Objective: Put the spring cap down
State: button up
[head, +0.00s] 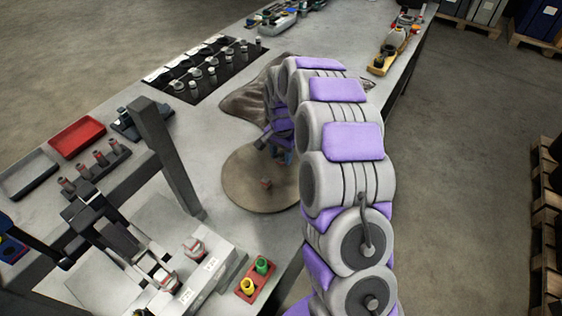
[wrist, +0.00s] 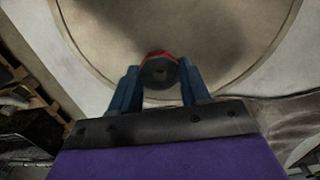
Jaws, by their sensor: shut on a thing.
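My gripper (wrist: 159,82) has two blue fingers, shut on a dark grey round piece with a small hole, which I take for the spring cap (wrist: 158,73). A red edge shows along the far side of the cap. In the head view my gripper (head: 282,156) is low over the right part of the round tan mat (head: 240,188), and the cap in it is not clear. In the wrist view the mat (wrist: 105,45) lies beyond the fingertips. I cannot tell whether the cap touches it. A small reddish piece (head: 265,184) shows on the mat, just in front of the gripper.
A grey post (head: 166,160) stands left of the mat. A red holder (head: 255,279) with yellow and green pieces is at the front edge. A dark rack (head: 203,68) with several parts and a crumpled cloth (head: 245,100) lie behind. The mat's left part is clear.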

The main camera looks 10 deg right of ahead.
aim_at(281, 161)
notch_tip(281, 161, down, 4)
jog(key=shift+r+b, duration=0.25)
jog(key=shift+b, duration=0.35)
jog(key=shift+r, duration=0.1)
jog(key=o, duration=1)
jog(key=shift+o, duration=0.2)
notch_tip(281, 161, up, 12)
jog(key=p, duration=0.3)
jog(key=s+a+r+n, duration=0.1)
jog(key=s+r+n, duration=0.1)
jog(key=s+r, duration=0.55)
jog(key=s+r+n+g, duration=0.1)
jog(key=s+n, duration=0.6)
jog(key=s, duration=2.8)
jog(key=shift+d+r+g, duration=0.4)
jog(key=shift+d+r, duration=0.05)
jog(key=shift+r, duration=0.3)
